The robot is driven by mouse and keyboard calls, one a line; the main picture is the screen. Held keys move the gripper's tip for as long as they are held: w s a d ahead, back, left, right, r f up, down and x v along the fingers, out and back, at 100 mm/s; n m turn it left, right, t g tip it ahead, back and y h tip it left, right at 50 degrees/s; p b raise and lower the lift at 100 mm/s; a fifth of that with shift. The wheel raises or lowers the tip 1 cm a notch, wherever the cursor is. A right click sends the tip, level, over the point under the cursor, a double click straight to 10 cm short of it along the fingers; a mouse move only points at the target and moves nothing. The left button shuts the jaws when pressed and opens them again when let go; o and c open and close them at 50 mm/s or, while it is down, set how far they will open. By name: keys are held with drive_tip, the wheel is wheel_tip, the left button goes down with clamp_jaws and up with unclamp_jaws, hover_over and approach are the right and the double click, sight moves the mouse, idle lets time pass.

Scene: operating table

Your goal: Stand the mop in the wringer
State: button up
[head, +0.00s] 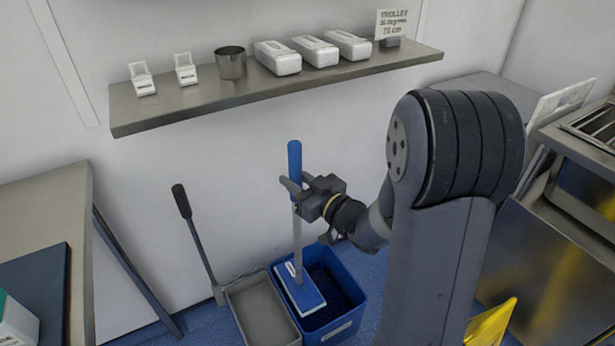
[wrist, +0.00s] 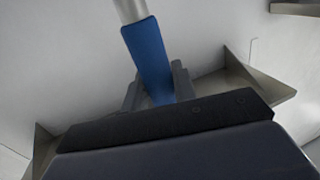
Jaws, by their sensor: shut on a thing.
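The mop (head: 296,235) stands nearly upright, with a blue grip at its top, a grey shaft and a flat blue-and-white head. Its head appears over or inside the left part of the blue bucket (head: 350,325); I cannot tell its height. My gripper (head: 291,187) is shut on the mop handle near the lower end of the blue grip. The grip also shows between my fingers in the wrist view (wrist: 148,55). The wringer (head: 262,312) is a grey open basin beside the bucket on its left, with a black-topped lever (head: 193,232) leaning left. It looks empty.
A steel wall shelf (head: 200,110) with white boxes, a metal cup and a sign hangs above the mop. A steel table (head: 40,205) stands at left. A yellow object (head: 490,322) stands on the floor right of my arm, near steel furniture.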

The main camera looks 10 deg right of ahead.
drive_tip(key=s+a+b, duration=0.2)
drive_tip(key=a, duration=0.4)
drive_tip(key=s+a+b, duration=0.2)
drive_tip(key=s+a, duration=0.1)
drive_tip(key=a, duration=0.4)
drive_tip(key=shift+s, duration=0.35)
wheel_tip(320, 180, down, 10)
drive_tip(key=b, duration=1.1)
drive_tip(key=shift+f+b, duration=1.15)
drive_tip(key=shift+b, duration=0.45)
idle(1.0)
drive_tip(key=o, duration=1.1)
drive_tip(key=shift+f, duration=0.1)
drive_tip(key=shift+s+d, duration=0.1)
